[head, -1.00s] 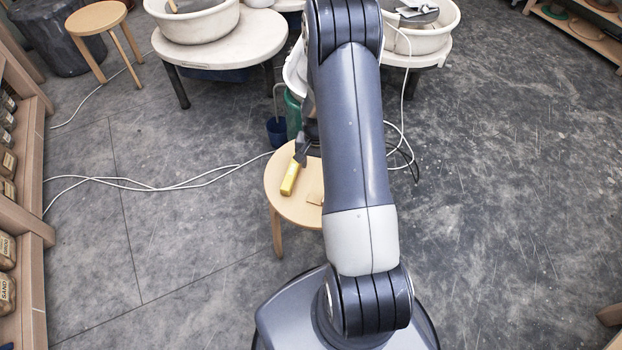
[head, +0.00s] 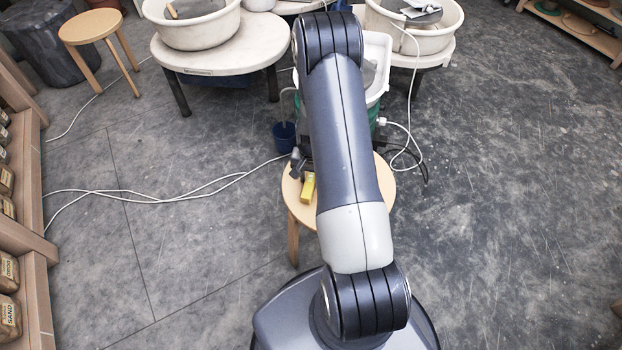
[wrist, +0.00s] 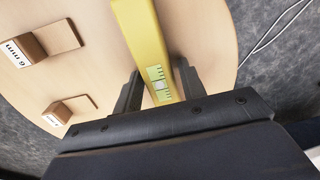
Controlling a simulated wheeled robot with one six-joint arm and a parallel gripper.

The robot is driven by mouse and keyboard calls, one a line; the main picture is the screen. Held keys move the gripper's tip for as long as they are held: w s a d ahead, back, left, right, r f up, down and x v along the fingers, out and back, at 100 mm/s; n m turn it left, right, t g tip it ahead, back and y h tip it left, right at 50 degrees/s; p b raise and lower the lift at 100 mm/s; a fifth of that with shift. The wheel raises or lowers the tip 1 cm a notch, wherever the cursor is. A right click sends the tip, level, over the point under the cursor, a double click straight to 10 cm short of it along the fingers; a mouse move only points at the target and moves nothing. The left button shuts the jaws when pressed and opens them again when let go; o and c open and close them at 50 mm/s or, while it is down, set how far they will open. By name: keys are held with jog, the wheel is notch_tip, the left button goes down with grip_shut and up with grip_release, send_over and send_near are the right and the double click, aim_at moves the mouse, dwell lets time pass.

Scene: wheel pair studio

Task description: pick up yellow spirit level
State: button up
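The yellow spirit level (head: 308,187) lies on the round wooden stool (head: 293,196), partly behind my arm in the head view. In the wrist view the level (wrist: 148,45) runs from the top edge down between my fingers, with its green vial window near them. My gripper (wrist: 160,88) is open, with one finger on each side of the level. The left finger is very close to the level; I cannot tell whether it touches. A narrow gap shows at the right finger. In the head view my gripper (head: 298,163) is a small dark shape at the level's far end.
Two brown wooden pieces with white labels, one upper (wrist: 28,48) and one lower (wrist: 58,112), lie on the stool left of the level. A blue bucket (head: 284,136) stands behind the stool. White cables (head: 150,198) cross the floor. Open floor lies to the right.

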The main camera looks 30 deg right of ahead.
jog(key=c, duration=0.7)
jog(key=shift+c, duration=0.3)
jog(key=shift+r, duration=0.1)
